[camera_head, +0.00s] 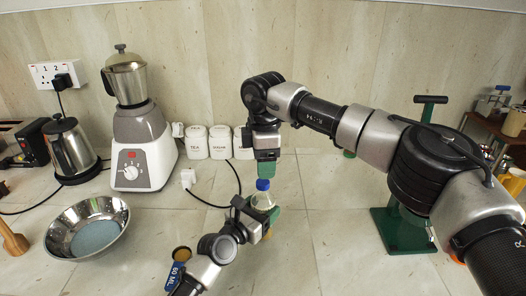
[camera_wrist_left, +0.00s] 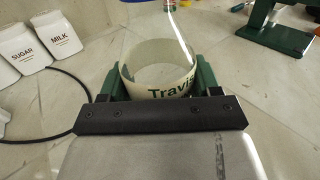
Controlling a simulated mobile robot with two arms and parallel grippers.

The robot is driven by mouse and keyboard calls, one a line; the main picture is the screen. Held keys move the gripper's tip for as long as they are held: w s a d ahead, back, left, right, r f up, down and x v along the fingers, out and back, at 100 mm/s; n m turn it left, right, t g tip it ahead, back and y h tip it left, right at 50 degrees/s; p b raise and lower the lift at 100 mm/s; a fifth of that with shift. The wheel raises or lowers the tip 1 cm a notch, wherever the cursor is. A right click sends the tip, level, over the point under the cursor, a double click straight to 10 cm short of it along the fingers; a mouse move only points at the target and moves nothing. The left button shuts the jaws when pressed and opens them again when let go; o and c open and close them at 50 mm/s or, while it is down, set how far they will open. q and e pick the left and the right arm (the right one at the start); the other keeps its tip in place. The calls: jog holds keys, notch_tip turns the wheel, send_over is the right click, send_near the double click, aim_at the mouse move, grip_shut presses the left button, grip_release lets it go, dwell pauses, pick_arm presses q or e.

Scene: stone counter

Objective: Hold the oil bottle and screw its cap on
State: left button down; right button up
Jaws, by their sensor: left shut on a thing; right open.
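The oil bottle (camera_head: 262,201) is clear with a yellowish tint and looks upright. My left gripper (camera_head: 264,212) is shut around its body. In the left wrist view the bottle (camera_wrist_left: 158,72) shows a pale band with dark lettering between the green fingers of the left gripper (camera_wrist_left: 157,85). The blue cap (camera_head: 263,184) is at the top of the bottle; I cannot tell if it is threaded on. My right gripper (camera_head: 266,169) points down directly above the cap with its green fingers open. Whether the fingers touch the cap is unclear.
A steel bowl (camera_head: 58,232), a blender (camera_head: 140,145) and a kettle (camera_head: 72,148) stand at left. White canisters (camera_head: 220,142) line the wall. A blue measuring spoon (camera_head: 176,275) lies in front. A green stand (camera_head: 385,225) is at right. A black cable crosses the counter.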

jog(key=n, duration=0.4)
jog(key=shift+r, duration=0.15)
jog(key=n, duration=0.5)
jog(key=shift+r+n, duration=0.25)
jog(key=shift+n, duration=0.15)
jog(key=n, duration=0.3)
jog(key=shift+a+r+n, duration=0.1)
jog(key=shift+r+n, duration=0.05)
jog(key=shift+n, duration=0.25)
jog(key=n, duration=0.4)
jog(key=shift+r, duration=0.15)
jog(key=n, duration=0.3)
jog(key=shift+w+r+n, duration=0.1)
jog(key=shift+n, duration=0.2)
jog(key=n, duration=0.3)
jog(key=shift+r+n, duration=0.15)
jog(key=shift+n, duration=0.25)
jog(key=n, duration=0.5)
jog(key=shift+r, duration=0.2)
jog(key=n, duration=0.4)
jog(key=shift+r, duration=0.15)
